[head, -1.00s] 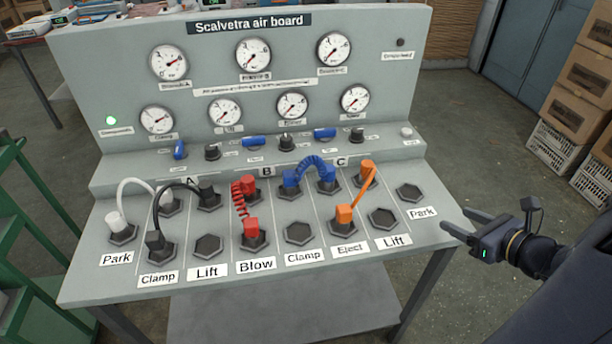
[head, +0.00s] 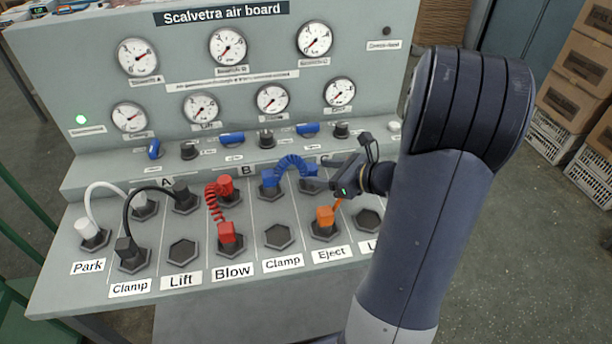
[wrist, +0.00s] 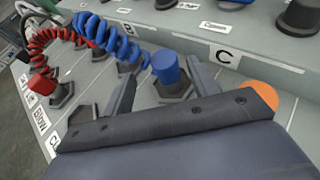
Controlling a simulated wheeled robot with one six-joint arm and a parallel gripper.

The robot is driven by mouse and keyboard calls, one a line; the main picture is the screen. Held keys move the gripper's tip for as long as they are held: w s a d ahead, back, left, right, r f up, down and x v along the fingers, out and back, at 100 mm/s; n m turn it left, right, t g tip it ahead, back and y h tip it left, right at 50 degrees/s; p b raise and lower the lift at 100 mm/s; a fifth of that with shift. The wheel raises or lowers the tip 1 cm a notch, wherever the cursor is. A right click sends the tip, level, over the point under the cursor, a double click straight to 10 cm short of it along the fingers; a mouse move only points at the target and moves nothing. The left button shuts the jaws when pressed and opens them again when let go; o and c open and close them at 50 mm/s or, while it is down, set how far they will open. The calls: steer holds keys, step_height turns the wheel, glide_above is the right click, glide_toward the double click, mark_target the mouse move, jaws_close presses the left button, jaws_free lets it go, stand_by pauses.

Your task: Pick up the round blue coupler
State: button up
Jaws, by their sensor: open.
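The round blue coupler (head: 310,172) sits in a hexagonal seat at one end of a coiled blue hose, left of the C label. In the wrist view the coupler (wrist: 166,70) shows as a short upright cylinder. My gripper (head: 332,170) is open, with its fingers pointing left at the coupler. In the wrist view the gripper (wrist: 162,72) has one finger on each side of the coupler, with visible gaps. The hose's other blue coupler (head: 268,180) sits in the seat to the left.
An orange coupler (head: 325,216) stands just in front of my gripper, its hose partly hidden. The red coiled hose (head: 213,203) is to the left, with black and white hoses beyond. The upright gauge panel (head: 235,75) rises behind. Empty seats (head: 278,236) lie in front.

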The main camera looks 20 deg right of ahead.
mark_target(305, 171)
steer(key=x, duration=0.6)
steer(key=shift+w+d+f, duration=0.15)
steer(key=shift+w+f, duration=0.15)
steer(key=shift+f, duration=0.2)
steer(key=c, duration=1.1)
